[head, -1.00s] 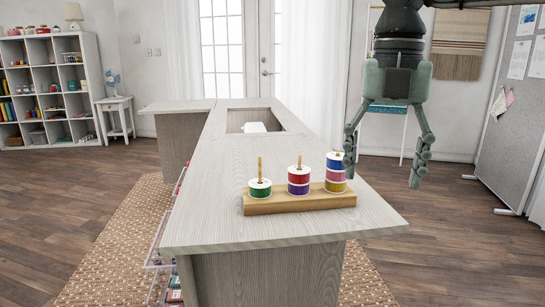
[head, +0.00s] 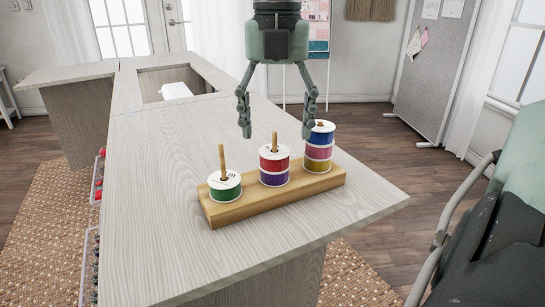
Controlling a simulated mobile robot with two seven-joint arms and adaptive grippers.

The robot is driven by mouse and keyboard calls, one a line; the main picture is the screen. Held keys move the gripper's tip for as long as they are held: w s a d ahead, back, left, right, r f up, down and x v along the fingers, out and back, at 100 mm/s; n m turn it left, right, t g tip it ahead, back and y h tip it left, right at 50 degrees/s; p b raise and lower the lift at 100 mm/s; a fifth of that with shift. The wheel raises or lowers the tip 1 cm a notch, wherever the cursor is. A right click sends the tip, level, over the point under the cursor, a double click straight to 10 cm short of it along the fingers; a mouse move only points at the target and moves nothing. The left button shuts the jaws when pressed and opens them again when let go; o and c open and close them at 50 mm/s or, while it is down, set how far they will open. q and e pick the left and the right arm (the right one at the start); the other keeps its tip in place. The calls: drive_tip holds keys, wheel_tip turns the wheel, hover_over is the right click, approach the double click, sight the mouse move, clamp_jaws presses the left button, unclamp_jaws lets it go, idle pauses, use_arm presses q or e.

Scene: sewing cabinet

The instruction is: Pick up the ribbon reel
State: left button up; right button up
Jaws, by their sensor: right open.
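A wooden stand (head: 233,211) with three pegs sits near the front right corner of the cabinet top. Its left peg carries one green ribbon reel (head: 226,190). The middle peg carries a red reel (head: 274,161) on a purple reel (head: 274,178). The right peg carries a blue reel (head: 319,134) on a pink-red reel (head: 319,151) and a yellow reel (head: 318,165). My right gripper (head: 276,136) points down, open and empty. Its fingertips show on either side of the middle peg's top, the right one beside the blue reel. Its exact depth is unclear. My left gripper is not in view.
The pale wood cabinet top (head: 150,200) is clear to the left of the stand. Farther back is a recess holding a white object (head: 176,91). An open drawer (head: 90,265) juts out on the left. A grey board (head: 440,65) stands behind at right.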

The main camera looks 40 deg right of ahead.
sight(274, 142)
wheel_tip(274, 142, down, 4)
drive_tip(key=shift+w+r, duration=0.1)
drive_tip(key=shift+r, duration=0.05)
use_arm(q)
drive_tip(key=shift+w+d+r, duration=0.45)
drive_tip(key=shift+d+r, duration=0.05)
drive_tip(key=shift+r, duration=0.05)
use_arm(e)
drive_tip(key=c, duration=1.1)
drive_tip(key=shift+r, duration=0.1)
